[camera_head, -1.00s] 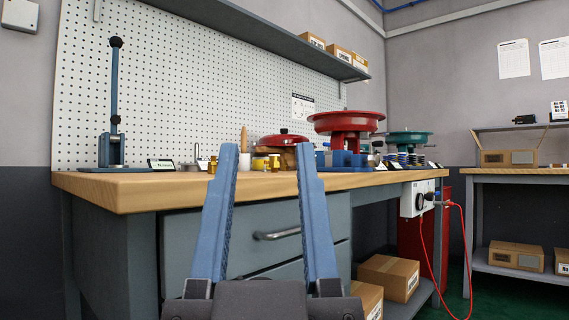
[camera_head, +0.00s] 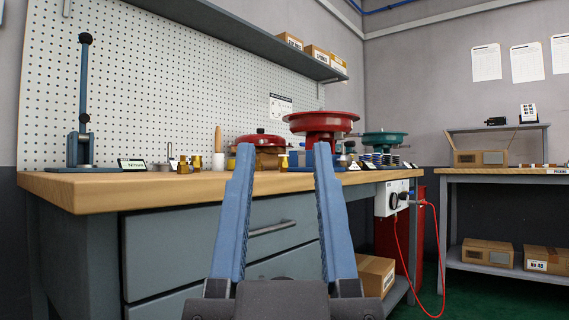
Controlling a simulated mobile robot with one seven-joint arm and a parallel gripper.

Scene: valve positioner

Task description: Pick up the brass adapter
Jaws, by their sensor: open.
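Small brass-coloured parts stand on the wooden workbench (camera_head: 95,190), among them one brass piece (camera_head: 183,165) and another beside it (camera_head: 197,163). A further brass-coloured piece (camera_head: 283,162) shows between my fingertips in the picture, well beyond them. Which of these is the brass adapter I cannot tell at this size. My gripper (camera_head: 284,150) is open and empty, its two blue fingers pointing forward and up in front of the bench. It is apart from all the parts.
A blue lever press (camera_head: 84,110) stands at the bench's left end. A shelf (camera_head: 240,38) overhangs the back. A control box (camera_head: 392,198) with a red cable hangs at the bench's right end.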

